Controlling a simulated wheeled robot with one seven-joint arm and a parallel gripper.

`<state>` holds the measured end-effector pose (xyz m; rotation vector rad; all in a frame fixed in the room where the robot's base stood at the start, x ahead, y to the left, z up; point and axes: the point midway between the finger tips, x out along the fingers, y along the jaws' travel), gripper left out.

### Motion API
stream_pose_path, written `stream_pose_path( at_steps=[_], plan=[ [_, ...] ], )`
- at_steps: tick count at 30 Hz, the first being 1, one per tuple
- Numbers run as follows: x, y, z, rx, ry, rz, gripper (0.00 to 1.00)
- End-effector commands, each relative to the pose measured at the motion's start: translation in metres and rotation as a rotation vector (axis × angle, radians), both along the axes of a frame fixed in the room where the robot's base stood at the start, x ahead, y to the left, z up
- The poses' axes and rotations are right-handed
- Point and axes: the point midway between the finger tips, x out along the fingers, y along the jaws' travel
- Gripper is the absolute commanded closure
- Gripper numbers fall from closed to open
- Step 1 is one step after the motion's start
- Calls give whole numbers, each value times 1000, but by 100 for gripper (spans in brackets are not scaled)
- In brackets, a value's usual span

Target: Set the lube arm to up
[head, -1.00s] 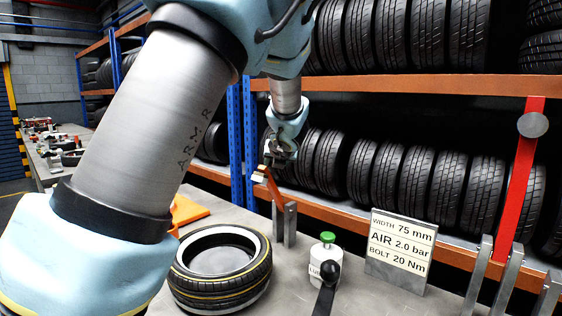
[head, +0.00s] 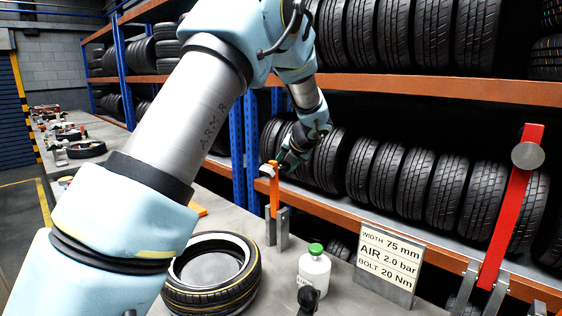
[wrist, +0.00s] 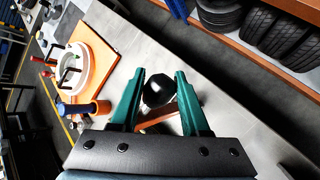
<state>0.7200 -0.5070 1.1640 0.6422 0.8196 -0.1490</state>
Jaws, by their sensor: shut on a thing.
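The orange lever arm (head: 274,190) stands close to upright in a grey bracket (head: 278,230) on the bench; I take it for the lube arm. A pale part shows near its top. My gripper (head: 284,165) is at its upper end. In the wrist view, my gripper's two teal fingers (wrist: 160,92) are on either side of a round black knob (wrist: 158,90), shut on it. An orange-brown bar (wrist: 158,118) shows below the knob, partly hidden by the gripper.
A tyre on a rim (head: 250,282), a white bottle with a green cap (head: 314,270), a black-knobbed handle (head: 308,297) and a sign (head: 388,262) are on the bench. A red lever (head: 512,205) stands at right. Tyre racks (head: 430,82) run behind.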

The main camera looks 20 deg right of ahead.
Motion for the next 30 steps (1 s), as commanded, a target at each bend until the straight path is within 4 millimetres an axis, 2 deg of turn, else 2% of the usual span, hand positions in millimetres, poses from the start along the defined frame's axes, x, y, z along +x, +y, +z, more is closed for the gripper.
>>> stream_pose_path(
  at_steps=[1,19,20,26,30],
  plan=[
    [-4,-5,-8,14,21,-3,100],
    [-3,-10,-13,50,43,-4,100],
    [-3,-10,-13,50,43,-4,53],
    [-1,-9,-11,50,38,-2,31],
    [0,-9,-8,49,35,-1,28]
  ],
)
